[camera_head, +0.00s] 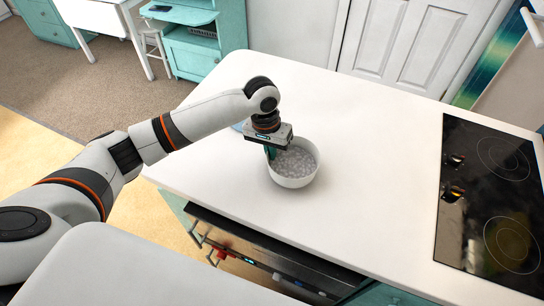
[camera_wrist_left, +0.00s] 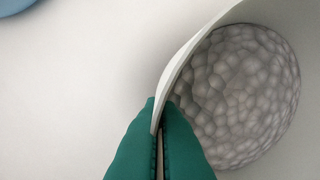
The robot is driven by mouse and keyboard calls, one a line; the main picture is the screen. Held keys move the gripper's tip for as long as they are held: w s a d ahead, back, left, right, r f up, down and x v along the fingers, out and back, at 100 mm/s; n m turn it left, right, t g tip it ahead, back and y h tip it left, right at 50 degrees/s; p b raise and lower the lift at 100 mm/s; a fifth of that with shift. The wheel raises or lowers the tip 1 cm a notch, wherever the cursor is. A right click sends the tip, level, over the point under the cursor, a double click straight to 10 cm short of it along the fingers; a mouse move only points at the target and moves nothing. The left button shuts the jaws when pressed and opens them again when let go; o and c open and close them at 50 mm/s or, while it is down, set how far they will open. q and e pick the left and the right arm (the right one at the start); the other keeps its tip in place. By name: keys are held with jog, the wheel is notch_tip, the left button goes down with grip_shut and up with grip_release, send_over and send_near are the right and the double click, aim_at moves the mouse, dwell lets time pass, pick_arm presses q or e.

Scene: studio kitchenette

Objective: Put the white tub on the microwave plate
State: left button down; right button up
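The white tub (camera_head: 294,182) stands upright on the white countertop, with a grey pebbly surface inside. My left gripper (camera_head: 271,152) reaches down at the tub's far-left rim. In the left wrist view, its green fingers (camera_wrist_left: 160,135) sit on either side of the tub's wall (camera_wrist_left: 185,60), closed on the rim with one finger inside and one outside. The tub's pebbly inside (camera_wrist_left: 240,95) shows at the right there. I cannot make out a microwave plate in either view. My right gripper is out of view.
A blue round thing (camera_head: 238,126) lies behind my left wrist, mostly hidden; its edge shows in the wrist view (camera_wrist_left: 12,5). A black cooktop (camera_head: 490,200) is at the right. A dark appliance (camera_head: 270,250) is below the counter's front edge. The counter between tub and cooktop is clear.

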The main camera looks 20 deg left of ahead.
pick_arm(q)
jog(key=shift+f, duration=1.15)
jog(key=c, duration=1.7)
grip_release()
jog(key=shift+f, duration=0.15)
